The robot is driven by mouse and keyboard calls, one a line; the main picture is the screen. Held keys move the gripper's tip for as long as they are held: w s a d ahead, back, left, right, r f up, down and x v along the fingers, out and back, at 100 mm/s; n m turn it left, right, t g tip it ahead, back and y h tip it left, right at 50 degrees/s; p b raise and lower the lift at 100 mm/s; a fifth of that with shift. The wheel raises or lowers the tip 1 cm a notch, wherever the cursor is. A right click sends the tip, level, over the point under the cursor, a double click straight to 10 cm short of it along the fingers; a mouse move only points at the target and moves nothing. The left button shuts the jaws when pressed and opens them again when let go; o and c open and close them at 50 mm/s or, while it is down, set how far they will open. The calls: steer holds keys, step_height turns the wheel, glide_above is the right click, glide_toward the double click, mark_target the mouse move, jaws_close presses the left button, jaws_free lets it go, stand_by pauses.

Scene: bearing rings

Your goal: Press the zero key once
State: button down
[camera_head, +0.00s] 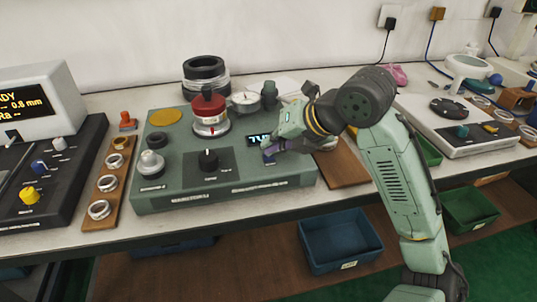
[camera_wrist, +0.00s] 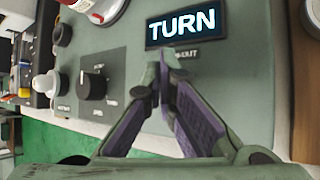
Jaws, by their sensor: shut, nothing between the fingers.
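My gripper (camera_head: 272,147) is over the right part of the green gauge console (camera_head: 160,185), just below its small lit display (camera_head: 258,140). In the wrist view the gripper (camera_wrist: 170,72) has its purple-padded fingers together at the tips, with nothing held. The display (camera_wrist: 181,23) reads "TURN" there, and a label below it is partly covered by the fingertips. I cannot make out the zero key; it may be hidden under the fingers. I cannot tell whether the tips touch the console.
A black rotary knob (camera_head: 208,160), a white-topped knob (camera_head: 152,163) and a red-topped fixture (camera_head: 209,113) stand on the console left of my gripper. A dial gauge (camera_head: 245,98) is behind. A wooden board (camera_head: 343,169) lies to the right. Bearing rings sit on a wooden rack (camera_head: 104,190) at left.

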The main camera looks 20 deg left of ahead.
steer(key=shift+r, duration=0.6)
steer(key=shift+r+p, duration=2.05)
steer(key=shift+r, duration=0.5)
steer(key=shift+f, duration=0.1)
